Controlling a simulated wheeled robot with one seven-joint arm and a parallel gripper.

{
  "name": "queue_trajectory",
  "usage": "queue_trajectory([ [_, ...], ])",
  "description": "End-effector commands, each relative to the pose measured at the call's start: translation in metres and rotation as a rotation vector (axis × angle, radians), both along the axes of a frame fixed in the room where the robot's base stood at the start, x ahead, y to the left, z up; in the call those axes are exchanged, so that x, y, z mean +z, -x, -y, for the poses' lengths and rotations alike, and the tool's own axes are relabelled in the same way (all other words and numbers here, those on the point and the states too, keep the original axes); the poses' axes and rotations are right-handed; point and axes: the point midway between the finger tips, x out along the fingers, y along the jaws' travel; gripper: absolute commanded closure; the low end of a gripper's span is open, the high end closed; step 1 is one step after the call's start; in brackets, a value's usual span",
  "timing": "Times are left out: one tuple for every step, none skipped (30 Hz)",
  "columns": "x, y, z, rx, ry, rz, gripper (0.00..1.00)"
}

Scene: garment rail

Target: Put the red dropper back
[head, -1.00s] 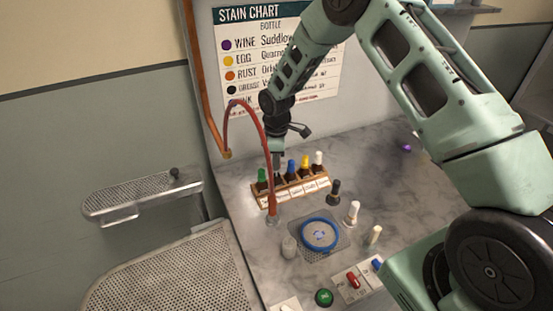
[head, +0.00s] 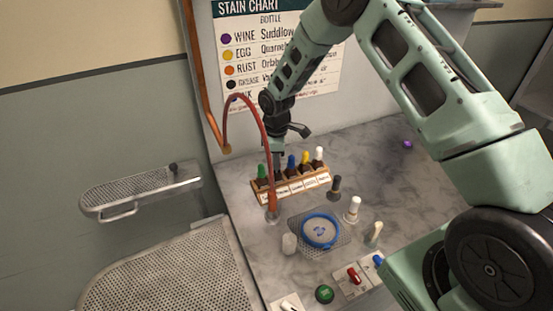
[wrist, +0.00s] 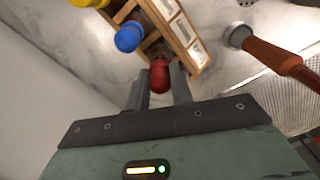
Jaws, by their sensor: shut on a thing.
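The red dropper (wrist: 160,77) shows by its red bulb between my gripper's fingers (wrist: 158,88) in the wrist view. My gripper is shut on it, at the wooden rack (wrist: 186,36). In the head view my gripper (head: 277,163) points down at the rack (head: 312,187), between the green dropper (head: 262,173) and the blue dropper (head: 291,163). The red dropper is hidden there behind the fingers and rack. The yellow dropper (head: 304,159) and white dropper (head: 318,156) stand in the rack. I cannot tell how deep the red one sits.
A red hose with a nozzle (head: 272,208) stands just in front of the rack. A blue ring (head: 320,231) lies on a mesh plate. A dark bottle (head: 334,188) and white-topped bottles (head: 352,209) stand to the right. The stain chart (head: 275,55) hangs behind.

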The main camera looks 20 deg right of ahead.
Motion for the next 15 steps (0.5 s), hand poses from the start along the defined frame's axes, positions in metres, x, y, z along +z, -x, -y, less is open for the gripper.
queue_trajectory([
  [0.000,0.000,0.000,0.000,0.000,0.000,0.98],
  [0.000,0.000,0.000,0.000,0.000,0.000,0.98],
  [-0.001,0.000,0.000,0.000,0.000,0.000,0.98],
  [-0.001,0.000,0.000,0.000,0.000,0.000,0.98],
  [-0.002,0.000,0.000,0.000,0.000,0.000,0.98],
  [-0.003,0.000,0.000,0.000,0.000,0.000,0.98],
  [-0.004,0.000,0.000,0.000,0.000,0.000,0.98],
  [-0.005,0.000,0.000,0.000,0.000,0.000,0.98],
  [-0.006,0.000,0.000,0.000,0.000,0.000,0.98],
  [-0.007,0.000,0.000,0.000,0.000,0.000,0.98],
  [-0.008,0.000,0.000,0.000,0.000,0.000,0.98],
  [-0.009,0.000,0.000,0.000,0.000,0.000,0.98],
  [-0.010,0.000,0.000,0.000,0.000,0.000,0.98],
  [-0.010,0.000,0.000,0.000,0.000,0.000,0.98],
  [-0.011,0.000,0.000,0.000,0.000,0.000,0.98],
])
